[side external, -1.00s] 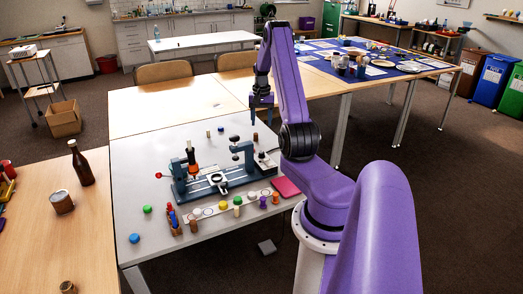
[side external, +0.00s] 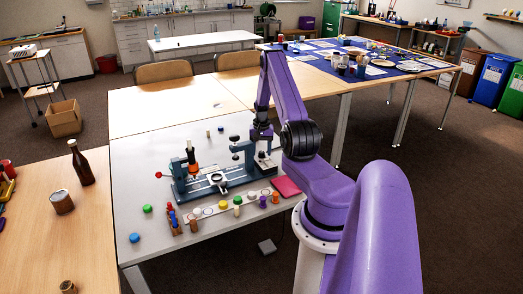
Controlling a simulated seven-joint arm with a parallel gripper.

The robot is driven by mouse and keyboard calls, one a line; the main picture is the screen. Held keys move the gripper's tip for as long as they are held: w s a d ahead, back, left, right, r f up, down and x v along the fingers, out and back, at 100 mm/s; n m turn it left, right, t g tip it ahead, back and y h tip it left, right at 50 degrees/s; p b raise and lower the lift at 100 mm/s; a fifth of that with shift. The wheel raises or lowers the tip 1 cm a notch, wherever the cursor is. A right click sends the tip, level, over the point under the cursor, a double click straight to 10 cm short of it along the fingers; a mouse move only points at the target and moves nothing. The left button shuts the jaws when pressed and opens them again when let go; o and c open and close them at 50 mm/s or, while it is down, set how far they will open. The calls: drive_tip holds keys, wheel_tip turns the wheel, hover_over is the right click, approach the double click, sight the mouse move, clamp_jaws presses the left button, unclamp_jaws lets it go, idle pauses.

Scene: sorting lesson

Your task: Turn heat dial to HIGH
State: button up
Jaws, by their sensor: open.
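A blue-grey bench machine (side external: 205,186) stands on the light grey table, with an orange and black upright handle (side external: 191,156) and a red-knobbed lever (side external: 158,175). A small control box (side external: 266,164) with a pale face sits at its right end. The heat dial and its setting are too small to make out; part of that end is behind my gripper. My gripper (side external: 263,149) is open, pointing down, at the machine's right end, over or just beside the control box. I cannot tell whether its fingers touch anything.
Several coloured caps and small cylinders, such as a yellow one (side external: 238,200), stand along the table's front. A pink-red pad (side external: 286,187) lies right of the machine. A brown bottle (side external: 81,163) stands on the left wooden table. The table behind the machine is mostly clear.

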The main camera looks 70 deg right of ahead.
drive_tip(key=c, duration=1)
drive_tip(key=shift+c, duration=0.2)
drive_tip(key=shift+n, duration=0.5)
